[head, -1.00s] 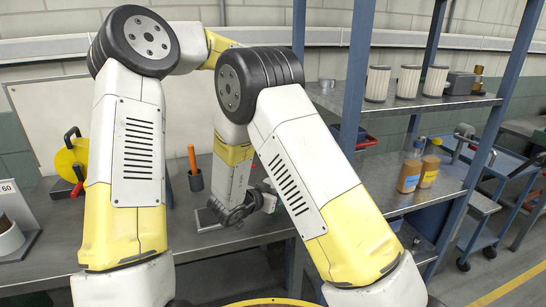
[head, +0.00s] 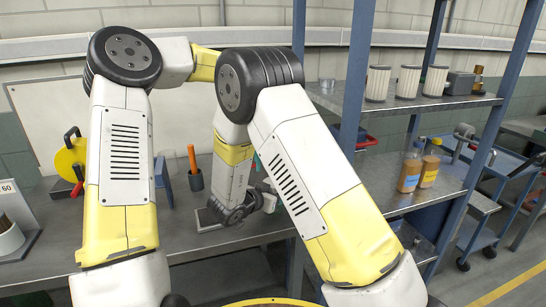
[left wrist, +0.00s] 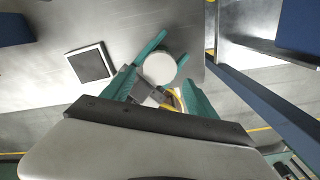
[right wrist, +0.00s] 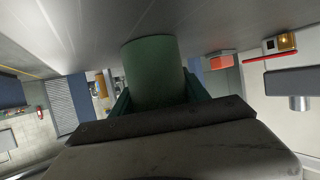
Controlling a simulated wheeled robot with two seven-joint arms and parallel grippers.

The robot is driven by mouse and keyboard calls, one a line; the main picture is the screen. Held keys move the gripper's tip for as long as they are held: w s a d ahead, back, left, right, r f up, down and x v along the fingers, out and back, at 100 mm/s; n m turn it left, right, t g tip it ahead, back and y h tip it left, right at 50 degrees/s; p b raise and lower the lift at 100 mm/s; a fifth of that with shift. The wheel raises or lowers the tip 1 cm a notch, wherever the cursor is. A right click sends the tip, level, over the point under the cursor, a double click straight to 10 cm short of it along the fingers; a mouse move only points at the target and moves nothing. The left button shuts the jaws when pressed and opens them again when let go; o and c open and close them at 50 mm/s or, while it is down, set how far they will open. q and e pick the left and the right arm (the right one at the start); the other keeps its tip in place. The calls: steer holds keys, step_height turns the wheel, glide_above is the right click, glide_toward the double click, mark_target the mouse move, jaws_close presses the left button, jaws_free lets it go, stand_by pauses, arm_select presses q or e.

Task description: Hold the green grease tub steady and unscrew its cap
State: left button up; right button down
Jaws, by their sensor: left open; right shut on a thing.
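The tub's round pale cap (left wrist: 159,68) is seen from above in the left wrist view. The teal fingers of my open left gripper (left wrist: 171,48) stand on either side of it, with visible space around the cap. In the right wrist view the green grease tub (right wrist: 152,72) is a plain cylinder between the fingers of my right gripper (right wrist: 156,92), which is shut on it. In the head view my arm links hide most of the tub and both grippers. I cannot tell from these frames whether the cap is loose on the tub.
The grey bench (head: 185,225) holds a cup with an orange-handled tool (head: 194,172), a blue upright item (head: 162,178) and a yellow round device (head: 70,160). A dark square pad (left wrist: 90,63) lies near the cap. A shelf with pale filters (head: 409,81) and amber bottles (head: 410,170) stands right.

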arm_select(q)
steer(key=shift+f, duration=2.75)
steer(key=c, duration=1.2)
steer(key=o, duration=1.4)
